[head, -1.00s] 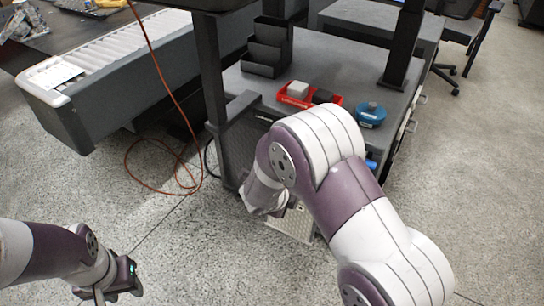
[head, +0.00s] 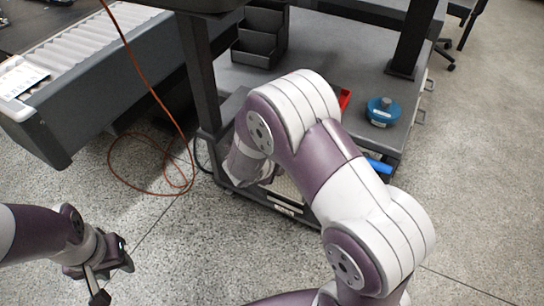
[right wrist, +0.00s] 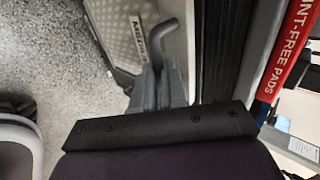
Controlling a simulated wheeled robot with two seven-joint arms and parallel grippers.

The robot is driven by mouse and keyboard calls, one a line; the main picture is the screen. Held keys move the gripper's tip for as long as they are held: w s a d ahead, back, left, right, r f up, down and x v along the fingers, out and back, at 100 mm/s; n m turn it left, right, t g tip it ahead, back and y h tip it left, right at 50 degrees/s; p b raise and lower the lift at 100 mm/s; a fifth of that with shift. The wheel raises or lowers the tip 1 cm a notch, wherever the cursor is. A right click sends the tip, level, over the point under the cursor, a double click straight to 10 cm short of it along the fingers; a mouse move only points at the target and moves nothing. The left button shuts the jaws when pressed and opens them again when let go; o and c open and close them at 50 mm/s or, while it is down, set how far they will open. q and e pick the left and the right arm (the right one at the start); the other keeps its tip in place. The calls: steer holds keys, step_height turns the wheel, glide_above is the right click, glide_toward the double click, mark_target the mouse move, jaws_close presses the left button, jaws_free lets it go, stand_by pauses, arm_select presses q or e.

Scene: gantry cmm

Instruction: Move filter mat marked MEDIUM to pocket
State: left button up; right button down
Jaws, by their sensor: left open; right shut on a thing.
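The filter mat (right wrist: 125,30), a pale perforated panel with dark lettering that seems to read MEDIUM, shows at the top of the right wrist view. In the head view a strip of the mat (head: 287,187) shows beside my right arm, low at the bench's side. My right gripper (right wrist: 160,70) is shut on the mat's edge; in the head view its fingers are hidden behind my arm. My left gripper (head: 97,284) is open and empty over the floor at lower left. I cannot tell which opening is the pocket.
A grey bench (head: 330,60) carries a dark stepped rack (head: 262,38), a red tray (head: 345,98) mostly hidden by my arm, and a blue round object (head: 383,111). An orange cable (head: 150,85) hangs to the floor. A roller conveyor (head: 75,60) stands left. A red label (right wrist: 290,50) reads "NT-FREE PADS".

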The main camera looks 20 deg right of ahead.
steer(key=shift+w+d+f, duration=0.15)
steer(key=shift+w+d, duration=0.1)
steer(key=shift+d, duration=0.2)
steer(key=w+d, duration=0.1)
steer(key=w+d+b, duration=0.1)
steer(key=d, duration=0.1)
steer(key=shift+w+f, duration=0.25)
steer(key=shift+w, duration=0.15)
stand_by(0.8)
steer(key=shift+f, duration=0.15)
steer(key=shift+f+b, duration=0.7)
steer(key=shift+f, duration=0.35)
stand_by(0.4)
